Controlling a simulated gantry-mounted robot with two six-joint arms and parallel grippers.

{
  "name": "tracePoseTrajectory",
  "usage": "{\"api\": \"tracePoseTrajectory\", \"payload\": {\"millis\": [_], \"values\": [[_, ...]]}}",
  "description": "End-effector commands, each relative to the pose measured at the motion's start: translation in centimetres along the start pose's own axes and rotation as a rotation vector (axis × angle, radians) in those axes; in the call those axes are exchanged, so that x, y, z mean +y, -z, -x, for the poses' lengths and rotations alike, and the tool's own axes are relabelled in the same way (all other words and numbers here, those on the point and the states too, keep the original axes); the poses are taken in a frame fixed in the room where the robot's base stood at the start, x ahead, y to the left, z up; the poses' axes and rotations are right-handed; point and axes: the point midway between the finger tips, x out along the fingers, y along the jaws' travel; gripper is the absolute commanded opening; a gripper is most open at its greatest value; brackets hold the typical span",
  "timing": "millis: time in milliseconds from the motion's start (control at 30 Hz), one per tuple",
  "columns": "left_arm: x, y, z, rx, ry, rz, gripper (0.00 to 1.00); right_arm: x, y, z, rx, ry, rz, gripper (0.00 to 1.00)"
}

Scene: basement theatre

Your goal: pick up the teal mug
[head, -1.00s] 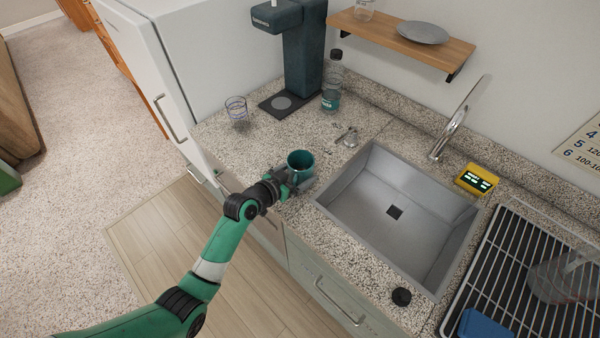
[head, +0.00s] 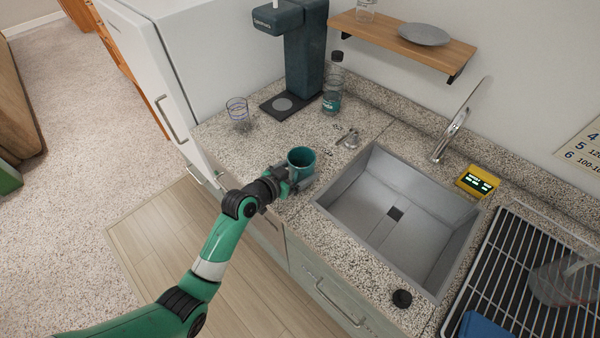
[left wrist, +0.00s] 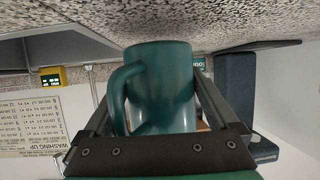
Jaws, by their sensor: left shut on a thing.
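The teal mug (head: 301,163) stands upright on the speckled counter, just left of the sink. It also fills the middle of the left wrist view (left wrist: 160,88), with its handle towards the left of that picture. My left gripper (head: 296,178) is at the mug's near side, shut on it, with a finger along each side in the left wrist view (left wrist: 158,115). In the head view the fingers are partly hidden by the mug and the wrist. I cannot make out a gap between mug and counter. My right gripper is out of view.
The sink (head: 395,225) lies right of the mug. A clear glass (head: 238,112), a drinks machine (head: 303,55) and a bottle (head: 332,92) stand behind it. A small metal item (head: 349,138) is near the sink corner. A wire rack (head: 520,280) is at the right.

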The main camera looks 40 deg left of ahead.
Motion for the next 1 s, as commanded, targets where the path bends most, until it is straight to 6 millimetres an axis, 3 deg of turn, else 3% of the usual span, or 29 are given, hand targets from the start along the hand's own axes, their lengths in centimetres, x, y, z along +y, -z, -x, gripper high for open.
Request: {"api": "tracePoseTrajectory", "payload": {"millis": [433, 567, 1000], "values": [[3.0, 4.4, 4.0, 0.006, -0.001, -0.002, 0.12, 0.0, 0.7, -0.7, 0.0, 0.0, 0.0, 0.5], [4.2, 6.2, 5.6, 0.002, -0.002, -0.001, 0.12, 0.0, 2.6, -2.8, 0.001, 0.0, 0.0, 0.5], [9.0, 6.9, 9.5, 0.001, -0.002, -0.001, 0.12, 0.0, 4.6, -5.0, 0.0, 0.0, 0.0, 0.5]]}}
